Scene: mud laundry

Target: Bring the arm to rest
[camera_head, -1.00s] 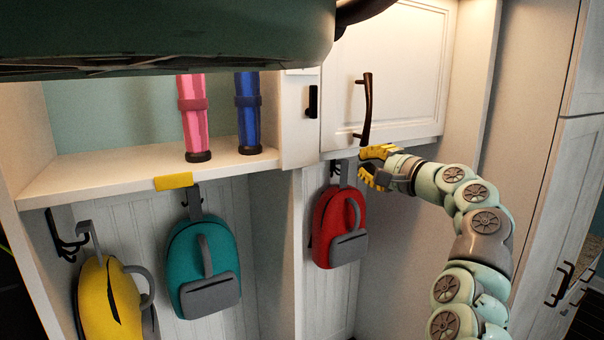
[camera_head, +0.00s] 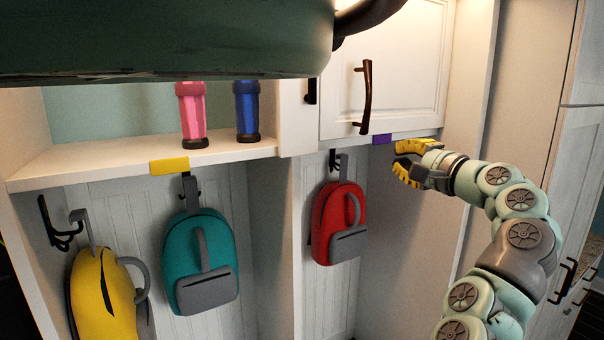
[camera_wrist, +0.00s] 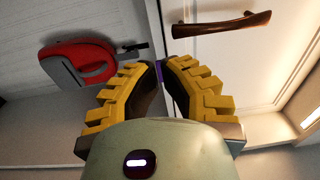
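My gripper (camera_head: 399,158) is at the right, below the closed white cabinet door (camera_head: 400,75). Its two yellow ridged fingers are parted and nothing is between them. In the wrist view the fingers (camera_wrist: 163,72) frame a narrow gap. The red backpack (camera_head: 322,225) hangs from a hook to the left of my gripper, apart from it. It also shows at the left of the wrist view (camera_wrist: 97,58).
A teal backpack (camera_head: 187,260) and a yellow backpack (camera_head: 88,295) hang further left. A pink bottle (camera_head: 192,110) and a blue bottle (camera_head: 247,108) stand on the shelf (camera_head: 110,163). A dark door handle (camera_head: 366,95) juts out above my gripper. A side panel (camera_head: 525,90) stands at the right.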

